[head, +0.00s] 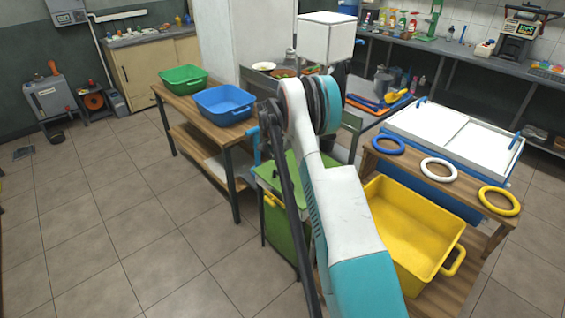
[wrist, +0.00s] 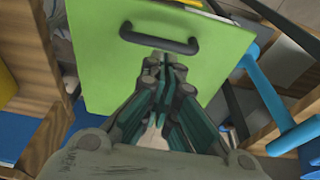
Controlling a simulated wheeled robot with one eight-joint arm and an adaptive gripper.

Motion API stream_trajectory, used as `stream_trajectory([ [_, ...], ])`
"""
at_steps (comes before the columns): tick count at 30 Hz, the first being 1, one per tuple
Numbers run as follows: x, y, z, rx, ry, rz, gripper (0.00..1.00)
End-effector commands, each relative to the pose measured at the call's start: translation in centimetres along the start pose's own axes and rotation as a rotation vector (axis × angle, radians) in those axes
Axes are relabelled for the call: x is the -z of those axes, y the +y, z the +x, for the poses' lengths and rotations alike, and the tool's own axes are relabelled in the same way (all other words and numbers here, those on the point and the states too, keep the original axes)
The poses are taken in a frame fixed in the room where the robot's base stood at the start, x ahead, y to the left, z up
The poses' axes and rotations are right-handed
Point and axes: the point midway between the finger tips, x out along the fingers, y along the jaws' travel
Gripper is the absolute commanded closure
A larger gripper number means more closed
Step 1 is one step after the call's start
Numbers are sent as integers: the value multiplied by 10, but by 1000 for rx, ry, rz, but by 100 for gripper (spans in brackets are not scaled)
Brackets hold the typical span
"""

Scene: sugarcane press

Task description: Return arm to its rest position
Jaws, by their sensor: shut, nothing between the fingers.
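My gripper (wrist: 164,68) shows in the wrist view with its dark fingers shut and nothing between them. The fingertips point at a light green panel (wrist: 95,75), just below its black handle (wrist: 160,42) in the picture. I cannot tell whether they touch the panel. In the head view my white and turquoise arm reaches from the bottom up across the middle, and my gripper is hidden. A green cabinet (head: 281,236) stands just left of my arm in that view.
A wooden table (head: 187,98) with a green tub (head: 183,79) and a blue tub (head: 225,104) stands left. A yellow crate (head: 412,232), a wooden shelf (head: 440,179) with blue, white and yellow rings, and a white-lidded box (head: 458,136) stand right.

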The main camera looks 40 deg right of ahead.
Motion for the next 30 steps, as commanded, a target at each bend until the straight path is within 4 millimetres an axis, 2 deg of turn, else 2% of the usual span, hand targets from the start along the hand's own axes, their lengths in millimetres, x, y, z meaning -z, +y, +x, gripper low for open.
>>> stream_trajectory([
  [1,-3,0,-14,0,0,-1,100],
  [6,-14,0,-38,0,0,-1,100],
  [12,-19,0,-51,0,0,0,100],
  [19,-21,0,-54,1,0,-2,100],
  [22,-25,0,-66,12,2,-22,100],
  [26,-38,1,-105,48,7,-89,100],
  [30,-60,7,-160,102,18,-191,100],
])
